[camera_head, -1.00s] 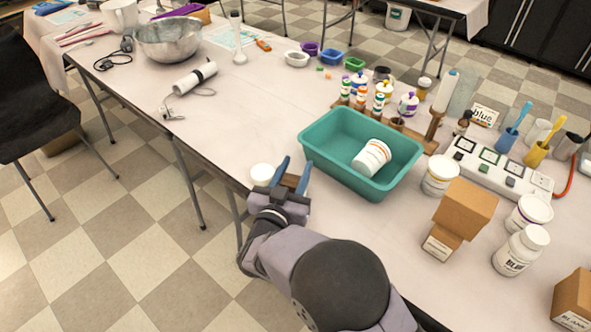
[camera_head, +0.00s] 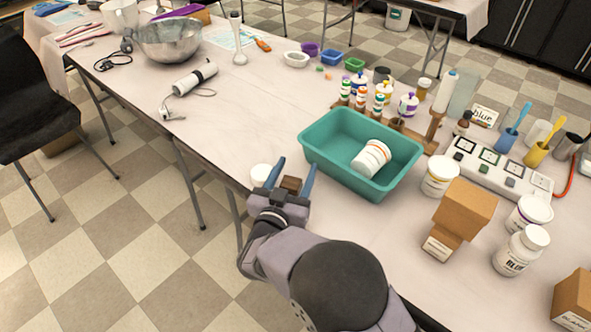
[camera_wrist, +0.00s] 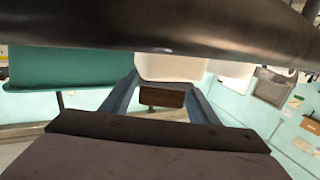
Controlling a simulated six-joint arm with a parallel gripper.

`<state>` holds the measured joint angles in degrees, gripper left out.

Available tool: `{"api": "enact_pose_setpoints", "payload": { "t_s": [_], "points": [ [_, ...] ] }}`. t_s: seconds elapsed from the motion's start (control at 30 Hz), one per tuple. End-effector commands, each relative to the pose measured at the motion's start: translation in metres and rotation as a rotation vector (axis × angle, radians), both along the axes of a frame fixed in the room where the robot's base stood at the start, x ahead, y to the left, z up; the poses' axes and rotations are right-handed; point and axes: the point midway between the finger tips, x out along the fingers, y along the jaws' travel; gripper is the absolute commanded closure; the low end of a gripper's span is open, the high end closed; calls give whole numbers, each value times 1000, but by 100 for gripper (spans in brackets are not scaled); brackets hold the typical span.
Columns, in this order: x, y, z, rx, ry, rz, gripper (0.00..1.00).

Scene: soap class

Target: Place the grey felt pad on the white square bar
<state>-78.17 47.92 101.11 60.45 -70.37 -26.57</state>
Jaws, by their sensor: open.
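My gripper (camera_head: 296,164) is open at the table's front edge, its blue fingers apart. A small brown block (camera_head: 291,184) shows between the fingers in the head view, and a brown block (camera_wrist: 162,97) shows there in the wrist view too. A round white item (camera_head: 261,174) is beside the left finger. On the white board (camera_head: 485,177) at the right lies a small grey square (camera_head: 511,182), possibly the felt pad. White squares with dark or green borders (camera_head: 489,155) lie on the board. I cannot tell which is the white square bar.
A teal tub (camera_head: 400,165) with a white jar (camera_head: 372,157) in it stands right of my gripper. Brown boxes (camera_head: 466,207), white jars (camera_head: 440,175) and a bottle rack (camera_head: 380,115) crowd the right side. The table's middle (camera_head: 255,105) is mostly clear.

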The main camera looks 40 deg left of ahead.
Motion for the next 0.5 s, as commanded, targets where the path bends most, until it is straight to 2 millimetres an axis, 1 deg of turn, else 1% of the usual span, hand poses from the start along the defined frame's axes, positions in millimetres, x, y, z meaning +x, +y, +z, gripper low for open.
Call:
{"api": "enact_pose_setpoints", "payload": {
  "t_s": [0.17, 0.5],
  "points": [
    [-22, -8, 0, -3, 1, 4, 46],
    [-77, -31, 3, -2, 1, 5, 46]
  ]
}}
